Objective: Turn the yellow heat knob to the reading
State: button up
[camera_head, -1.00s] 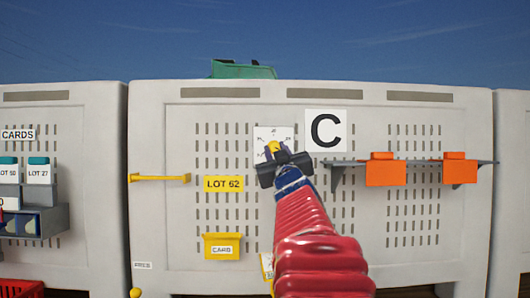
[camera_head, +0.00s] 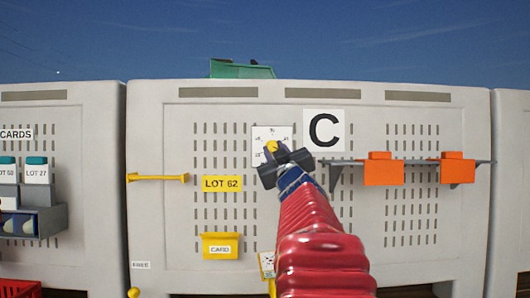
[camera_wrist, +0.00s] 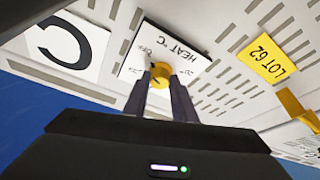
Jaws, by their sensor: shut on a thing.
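The yellow heat knob (camera_head: 272,147) sits on a white dial plate (camera_head: 260,133) on the grey panel, left of the big C sign. In the wrist view the yellow knob (camera_wrist: 160,70) lies between my two finger tips, and the plate (camera_wrist: 180,45) reads "HEAT °C". My gripper (camera_head: 276,152) is shut on the knob, its fingers on either side of it. In the wrist view my gripper (camera_wrist: 162,78) is tilted relative to the plate's lettering. The dial's figures are too small or partly covered to read surely, and the knob's pointer is not clear.
A C sign (camera_head: 324,130) is right of the dial. A grey shelf (camera_head: 415,162) with orange boxes (camera_head: 383,170) juts out further right. A LOT 62 label (camera_head: 222,184), a yellow bar (camera_head: 158,178) and a yellow card bin (camera_head: 220,246) are on the left.

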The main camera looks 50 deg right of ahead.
jog(key=n+y, duration=0.1)
jog(key=n, duration=0.2)
jog(key=n+y, duration=0.2)
jog(key=n, duration=0.1)
jog(key=shift+s+d+r+n+t, duration=0.1)
jog(key=shift+d+r+n+t, duration=0.1)
jog(key=shift+n+t, duration=0.2)
jog(key=n+y, duration=0.1)
jog(key=n, duration=0.2)
jog(key=n+y, duration=0.1)
jog(key=n, duration=0.2)
jog(key=shift+r+g, duration=0.1)
jog(key=shift+g, duration=0.2)
jog(key=shift+y, duration=0.3)
jog(key=o, duration=1)
jog(key=shift+o, duration=0.2)
jog(key=shift+s+a, duration=0.15)
jog(key=shift+s, duration=0.25)
jog(key=v, duration=1.3)
